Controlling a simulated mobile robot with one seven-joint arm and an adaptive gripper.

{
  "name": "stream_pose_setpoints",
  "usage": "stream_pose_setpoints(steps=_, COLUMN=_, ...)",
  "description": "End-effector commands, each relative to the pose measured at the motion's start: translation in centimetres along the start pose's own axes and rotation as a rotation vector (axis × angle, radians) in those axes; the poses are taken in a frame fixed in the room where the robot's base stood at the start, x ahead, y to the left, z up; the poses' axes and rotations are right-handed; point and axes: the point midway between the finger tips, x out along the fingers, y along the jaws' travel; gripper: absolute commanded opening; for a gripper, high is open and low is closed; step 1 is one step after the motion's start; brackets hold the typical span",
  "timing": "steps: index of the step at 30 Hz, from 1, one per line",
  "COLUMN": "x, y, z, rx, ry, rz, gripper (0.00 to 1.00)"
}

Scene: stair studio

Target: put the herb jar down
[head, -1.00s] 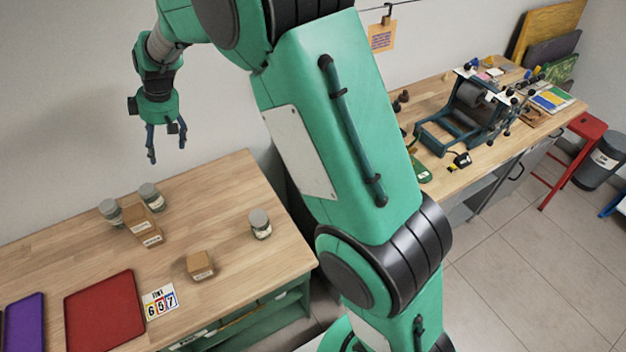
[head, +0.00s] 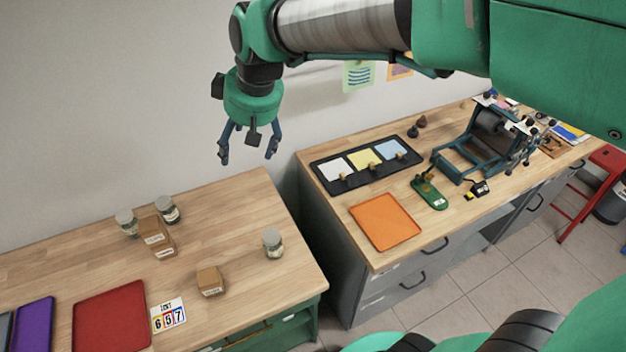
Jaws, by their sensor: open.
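Several small glass jars with grey lids stand on the left wooden table, and I cannot tell which is the herb jar. Two jars stand close together at the back, a left one (head: 127,223) and a right one (head: 167,210). A third jar (head: 272,243) stands upright alone near the table's right edge. My gripper (head: 247,155) is open and empty, pointing down, high above the back right part of the table, apart from all the jars.
Two brown boxes, a rear one (head: 157,237) and a front one (head: 210,281), stand among the jars. A red tray (head: 110,316), a purple tray (head: 33,325) and a number card (head: 168,315) lie in front. The right bench holds an orange tray (head: 385,221) and a press (head: 480,145). A gap separates the tables.

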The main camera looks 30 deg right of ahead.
Motion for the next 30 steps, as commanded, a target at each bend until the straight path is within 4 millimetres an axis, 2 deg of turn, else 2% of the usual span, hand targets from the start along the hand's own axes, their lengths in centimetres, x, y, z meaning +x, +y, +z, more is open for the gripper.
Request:
stream_pose_setpoints(steps=3, x=-2.2, y=0.0, z=3.2, rx=0.053, ry=0.013, rz=0.025, gripper=0.75)
stream_pose_setpoints(steps=9, x=-4.9, y=-0.2, z=8.4, rx=0.144, ry=0.033, rz=0.063, gripper=0.75)
stream_pose_setpoints(steps=15, x=-6.8, y=-0.6, z=13.6, rx=0.236, ry=0.057, rz=0.102, gripper=0.75)
stream_pose_setpoints(steps=21, x=-7.8, y=-1.1, z=18.6, rx=0.325, ry=0.080, rz=0.138, gripper=0.75)
stream_pose_setpoints(steps=25, x=-7.9, y=-1.4, z=20.9, rx=0.368, ry=0.091, rz=0.154, gripper=0.75)
stream_pose_setpoints(steps=30, x=-8.0, y=-1.6, z=22.5, rx=0.397, ry=0.098, rz=0.167, gripper=0.75)
